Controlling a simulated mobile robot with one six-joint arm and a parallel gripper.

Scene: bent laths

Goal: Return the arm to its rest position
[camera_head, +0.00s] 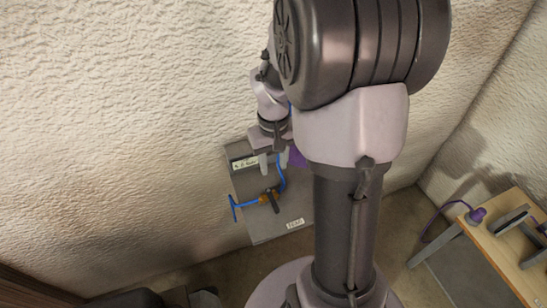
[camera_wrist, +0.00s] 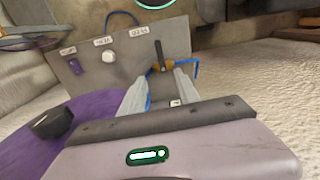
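My gripper (camera_head: 274,160) hangs at the end of my arm over the upper part of a grey panel (camera_head: 285,229) in the head view. In the wrist view my gripper (camera_wrist: 161,75) has its two pale fingers apart, with nothing held between them. Beyond the fingertips is a brass valve (camera_wrist: 161,68) with a dark upright handle and blue tubing (camera_wrist: 196,69). The valve (camera_head: 268,197) and blue tubing (camera_head: 282,178) also show in the head view, below the fingers. My arm's large links hide the panel's right side in the head view.
A rough pale wall (camera_head: 120,120) stands close on the left. A wooden table (camera_head: 503,255) at lower right carries a purple corded object (camera_head: 475,216) and dark-topped pieces (camera_head: 509,220). The panel bears white labels (camera_head: 295,223). Some floor (camera_head: 405,212) is clear between panel and table.

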